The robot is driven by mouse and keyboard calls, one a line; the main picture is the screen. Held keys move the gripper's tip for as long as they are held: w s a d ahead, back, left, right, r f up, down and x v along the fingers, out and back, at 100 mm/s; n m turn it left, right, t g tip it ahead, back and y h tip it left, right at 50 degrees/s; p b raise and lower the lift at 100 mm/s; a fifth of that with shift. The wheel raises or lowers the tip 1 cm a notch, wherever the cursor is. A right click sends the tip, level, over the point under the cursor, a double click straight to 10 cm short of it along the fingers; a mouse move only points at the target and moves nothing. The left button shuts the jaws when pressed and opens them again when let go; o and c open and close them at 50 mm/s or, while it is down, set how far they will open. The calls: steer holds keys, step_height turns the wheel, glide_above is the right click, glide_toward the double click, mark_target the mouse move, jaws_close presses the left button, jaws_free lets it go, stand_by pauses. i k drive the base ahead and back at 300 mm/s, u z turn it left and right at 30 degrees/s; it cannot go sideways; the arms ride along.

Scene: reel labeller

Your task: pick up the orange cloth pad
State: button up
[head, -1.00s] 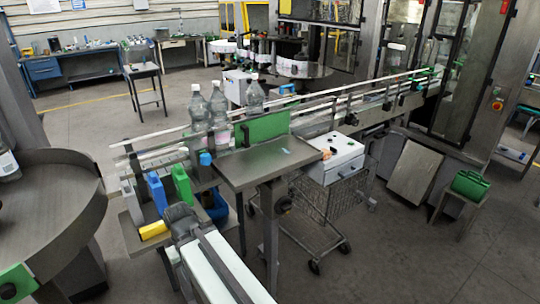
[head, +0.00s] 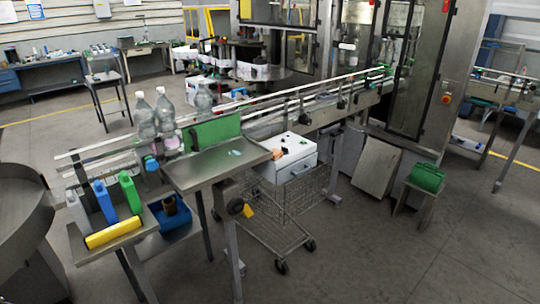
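A small orange item (head: 277,153) shows at the right edge of the metal side table (head: 215,172), against the left side of a white drawer box (head: 288,160). It looks like the orange cloth pad, but it is too small to make out its fabric or whether it lies on the table or on the box. My gripper is not in view.
A wire cart (head: 285,212) stands under the white box. Clear bottles (head: 164,115) stand on the conveyor. Floor at lower right is free.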

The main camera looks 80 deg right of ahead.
mark_target(278, 154)
steer(key=z, duration=0.05)
steer(key=k, duration=1.3)
steer(key=z, duration=1.2)
steer(key=i, duration=1)
steer(key=u, duration=0.05)
